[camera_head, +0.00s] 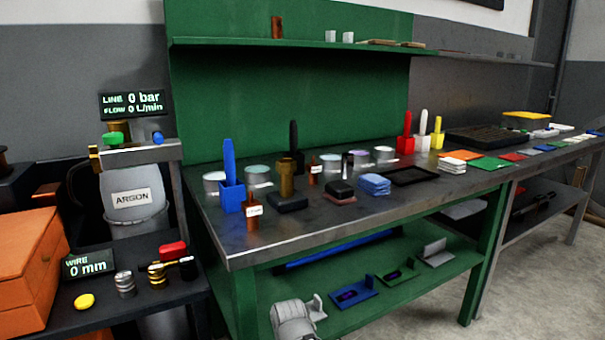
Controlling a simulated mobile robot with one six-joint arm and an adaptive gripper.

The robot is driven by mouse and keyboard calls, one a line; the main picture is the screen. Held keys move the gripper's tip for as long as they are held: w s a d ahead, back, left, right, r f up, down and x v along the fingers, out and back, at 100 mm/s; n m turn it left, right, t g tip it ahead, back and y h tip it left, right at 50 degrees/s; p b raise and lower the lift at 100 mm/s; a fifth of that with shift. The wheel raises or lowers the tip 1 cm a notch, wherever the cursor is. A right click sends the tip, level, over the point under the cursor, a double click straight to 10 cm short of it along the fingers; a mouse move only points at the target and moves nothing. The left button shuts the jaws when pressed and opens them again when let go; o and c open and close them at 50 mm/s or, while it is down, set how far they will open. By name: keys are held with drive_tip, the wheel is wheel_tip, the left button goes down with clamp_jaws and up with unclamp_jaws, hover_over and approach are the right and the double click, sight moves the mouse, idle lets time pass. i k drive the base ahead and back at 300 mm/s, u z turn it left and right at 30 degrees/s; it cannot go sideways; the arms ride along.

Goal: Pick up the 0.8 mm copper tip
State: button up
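A small copper-coloured piece with a white label (253,213) stands upright near the front left edge of the metal bench, just right of the blue holder. A second, smaller copper-coloured piece with a pale label (312,170) stands farther back, right of a brass cylinder (286,180). Both labels are too small to read, so I cannot tell which piece is the 0.8 mm tip. I cannot make out my gripper in this view.
A blue holder (232,197) and a dark block (288,202) stand close to the front copper piece. Several round tins line the back, with one tin (258,176) behind the blue holder. A green-backed shelf (230,43) overhangs the rear. The front bench strip (330,222) is clear.

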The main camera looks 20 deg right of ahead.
sight(313, 168)
drive_tip(key=u, duration=0.7)
drive_tip(key=k, duration=1.25)
drive_tip(key=z, duration=0.45)
drive_tip(key=i, duration=0.95)
drive_tip(key=z, duration=0.05)
